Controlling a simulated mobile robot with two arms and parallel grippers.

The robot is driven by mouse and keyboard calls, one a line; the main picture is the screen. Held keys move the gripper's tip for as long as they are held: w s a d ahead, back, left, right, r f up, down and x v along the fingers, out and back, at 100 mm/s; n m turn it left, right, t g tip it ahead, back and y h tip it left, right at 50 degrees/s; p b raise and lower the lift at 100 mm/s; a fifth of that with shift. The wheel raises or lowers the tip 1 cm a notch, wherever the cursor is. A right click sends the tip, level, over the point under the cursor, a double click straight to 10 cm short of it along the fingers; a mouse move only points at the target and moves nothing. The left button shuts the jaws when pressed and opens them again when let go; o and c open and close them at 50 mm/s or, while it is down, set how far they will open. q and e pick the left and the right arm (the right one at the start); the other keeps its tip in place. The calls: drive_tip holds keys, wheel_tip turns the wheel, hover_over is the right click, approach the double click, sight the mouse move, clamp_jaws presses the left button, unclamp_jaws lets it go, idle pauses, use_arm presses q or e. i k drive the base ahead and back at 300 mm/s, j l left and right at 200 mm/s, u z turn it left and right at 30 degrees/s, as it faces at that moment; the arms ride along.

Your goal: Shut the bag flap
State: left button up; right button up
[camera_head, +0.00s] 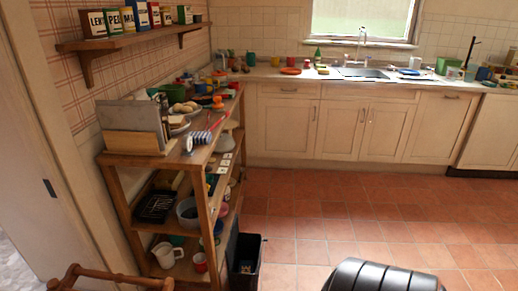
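I cannot make out a bag with a flap in the head view. A dark open-topped container (245,266) stands on the floor against the right end of the wooden shelf unit, with something pale low inside it. I cannot tell whether it is a bag or a bin. A black, ribbed, rounded shape (382,277) is cut off by the bottom edge, and I cannot tell what it is. Neither of my grippers is in view.
The wooden shelf unit (212,217) at left is crowded with dishes, mugs and a propped-up board. A wooden chair back (108,278) shows at bottom left. A cluttered counter with sink (362,74) runs along the back. The tiled floor (340,215) in the middle is clear.

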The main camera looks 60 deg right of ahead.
sight(229, 251)
drive_tip(key=i+z, duration=0.1)
drive_tip(key=z, duration=1.45)
drive_tip(key=l+u, duration=0.1)
drive_tip(key=u, duration=0.15)
drive_tip(key=i+l+u, duration=0.25)
drive_tip(key=u, duration=0.15)
drive_tip(key=i+l+u, duration=0.3)
drive_tip(key=u, duration=0.15)
drive_tip(key=l, duration=0.1)
